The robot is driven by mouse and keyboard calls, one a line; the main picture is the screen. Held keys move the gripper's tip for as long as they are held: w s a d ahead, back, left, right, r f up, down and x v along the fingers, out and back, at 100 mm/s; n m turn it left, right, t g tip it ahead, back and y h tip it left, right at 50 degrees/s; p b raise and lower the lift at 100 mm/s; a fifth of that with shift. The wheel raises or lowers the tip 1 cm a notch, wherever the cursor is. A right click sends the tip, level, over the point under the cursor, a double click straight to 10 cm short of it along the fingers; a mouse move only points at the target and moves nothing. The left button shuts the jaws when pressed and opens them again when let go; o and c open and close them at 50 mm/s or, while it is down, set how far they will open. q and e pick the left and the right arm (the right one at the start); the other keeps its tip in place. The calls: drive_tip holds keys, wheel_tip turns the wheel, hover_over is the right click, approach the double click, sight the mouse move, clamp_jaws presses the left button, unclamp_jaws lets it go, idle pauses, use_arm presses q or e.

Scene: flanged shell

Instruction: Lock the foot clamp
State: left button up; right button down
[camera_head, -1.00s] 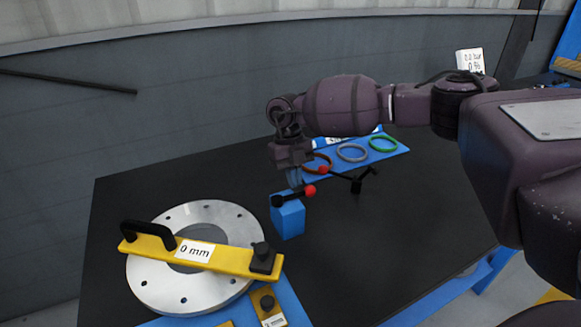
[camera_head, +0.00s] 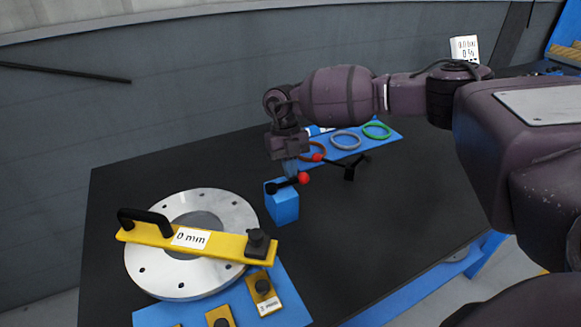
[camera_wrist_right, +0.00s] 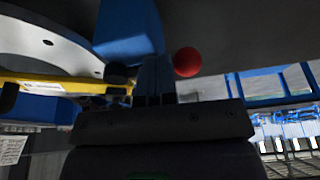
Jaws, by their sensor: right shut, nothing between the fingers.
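The blue block (camera_head: 283,206) stands on the black table, with a short black lever ending in a red ball (camera_head: 303,178) across its top. It looks like the foot clamp, but I cannot tell whether it is locked. My right gripper (camera_head: 290,172) points down, shut and empty, just above the block beside the red ball. In the right wrist view the shut fingers (camera_wrist_right: 155,78) are beside the red ball (camera_wrist_right: 187,62), with the blue block (camera_wrist_right: 128,32) behind them; contact is unclear. My left gripper is out of view.
A flanged metal ring (camera_head: 150,270) lies at left under a yellow bar (camera_head: 215,243) marked 0 mm. Behind the block are a second black lever stand (camera_head: 350,171) and a blue tray (camera_head: 393,139) with coloured rings. Yellow gauge pieces (camera_head: 262,287) lie in front. The table's right side is clear.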

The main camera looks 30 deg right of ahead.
drive_tip(key=shift+s+r+m+p, duration=0.1)
drive_tip(key=shift+s+m+p, duration=0.15)
drive_tip(key=shift+m+p, duration=0.35)
drive_tip(key=shift+d, duration=0.1)
